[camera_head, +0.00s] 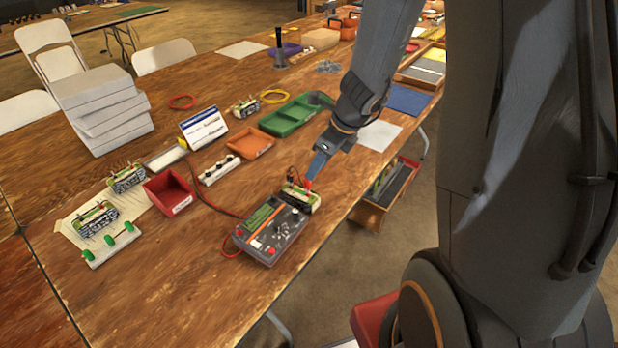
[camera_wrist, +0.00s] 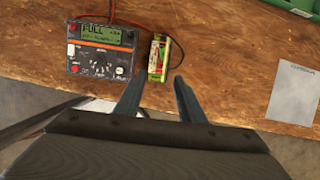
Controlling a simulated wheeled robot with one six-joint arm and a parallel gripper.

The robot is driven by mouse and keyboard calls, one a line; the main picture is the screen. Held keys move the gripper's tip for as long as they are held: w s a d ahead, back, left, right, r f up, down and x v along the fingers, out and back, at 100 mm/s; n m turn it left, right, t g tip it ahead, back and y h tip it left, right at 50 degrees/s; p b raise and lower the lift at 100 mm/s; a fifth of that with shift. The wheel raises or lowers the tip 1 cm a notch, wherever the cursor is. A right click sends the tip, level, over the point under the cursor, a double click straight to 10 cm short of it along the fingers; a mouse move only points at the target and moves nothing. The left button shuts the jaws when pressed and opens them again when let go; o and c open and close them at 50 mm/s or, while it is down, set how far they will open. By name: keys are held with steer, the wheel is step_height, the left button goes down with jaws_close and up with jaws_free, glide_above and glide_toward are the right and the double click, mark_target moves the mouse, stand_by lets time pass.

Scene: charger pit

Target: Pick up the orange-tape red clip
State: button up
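The red clip (camera_head: 308,186) shows as a small red spot on a battery pack (camera_head: 300,196) beside the charger (camera_head: 270,229); its orange tape is too small to make out. In the wrist view the pack (camera_wrist: 158,58) lies just beyond my fingertips, with a red wire at its upper end. The charger (camera_wrist: 101,48) is left of it, and its screen reads FULL. My gripper (camera_head: 317,166) is above and close to the clip in the head view. In the wrist view my gripper (camera_wrist: 158,84) has its two fingers apart with nothing between them.
A red bin (camera_head: 170,193), a white strip with knobs (camera_head: 219,170), an orange tray (camera_head: 251,144) and a green tray (camera_head: 297,115) stand nearby. A paper sheet (camera_wrist: 293,95) lies to the right. The table's front edge is close to the charger.

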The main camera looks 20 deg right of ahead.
mark_target(308, 186)
steer(key=b+x, duration=0.1)
steer(key=x, duration=0.6)
steer(key=shift+w+a+f, duration=0.15)
steer(key=shift+a+f, duration=0.1)
steer(key=shift+f, duration=0.05)
steer(key=c, duration=0.9)
